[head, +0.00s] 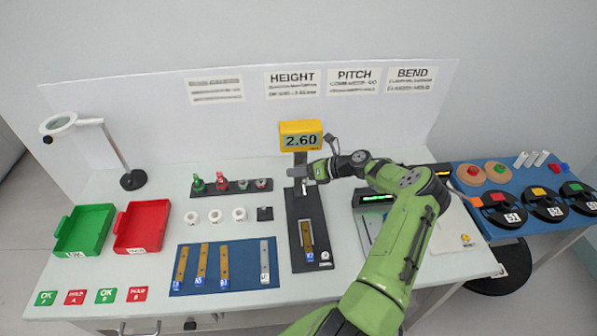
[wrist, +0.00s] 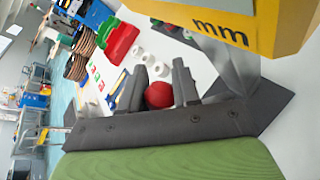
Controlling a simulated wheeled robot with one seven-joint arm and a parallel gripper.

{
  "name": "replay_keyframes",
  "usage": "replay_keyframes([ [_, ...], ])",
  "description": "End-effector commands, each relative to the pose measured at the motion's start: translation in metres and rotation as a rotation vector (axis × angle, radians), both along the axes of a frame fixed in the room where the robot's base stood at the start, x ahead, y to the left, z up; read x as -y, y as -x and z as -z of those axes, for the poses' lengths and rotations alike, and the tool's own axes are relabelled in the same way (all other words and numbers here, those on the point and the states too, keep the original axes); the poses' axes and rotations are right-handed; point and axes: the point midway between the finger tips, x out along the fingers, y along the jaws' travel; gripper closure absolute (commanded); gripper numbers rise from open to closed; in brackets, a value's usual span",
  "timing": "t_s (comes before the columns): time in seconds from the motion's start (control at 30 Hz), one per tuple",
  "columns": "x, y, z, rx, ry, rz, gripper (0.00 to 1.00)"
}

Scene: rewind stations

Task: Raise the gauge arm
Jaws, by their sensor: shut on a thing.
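The height gauge has a yellow display (head: 301,135) reading 2.60. It stands at the back of a black base (head: 296,210), under the HEIGHT sign. A brass strip (head: 306,236) with a blue tag lies on the base's front part. My gripper (head: 303,181) is at the gauge column, just below the display, and hides most of the gauge arm in the head view. In the wrist view my gripper (wrist: 157,92) has its two dark fingers shut on a round red knob (wrist: 158,95), which seems to belong to the gauge arm. The yellow display housing (wrist: 230,20) shows close by.
A blue mat (head: 225,285) with several strips lies left of the gauge. Green (head: 84,230) and red (head: 142,226) trays stand farther left. A device with a green-lit display (head: 375,199) stands to the right, partly behind my arm. White rings (head: 214,216) sit near the gauge.

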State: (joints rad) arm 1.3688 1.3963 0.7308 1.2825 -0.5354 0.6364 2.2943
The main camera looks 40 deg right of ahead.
Motion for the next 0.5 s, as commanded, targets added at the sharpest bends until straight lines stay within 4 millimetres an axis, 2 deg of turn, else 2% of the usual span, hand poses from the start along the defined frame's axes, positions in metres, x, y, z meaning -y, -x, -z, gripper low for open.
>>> replay_keyframes([
  [0.3,0.0008,-0.0005,0.0011,0.0,0.001,0.003,1.0],
  [0.33,0.0007,-0.0005,0.0012,0.0,0.002,0.004,0.68],
  [0.5,0.0005,-0.0002,0.0012,0.0,0.001,0.003,0.44],
])
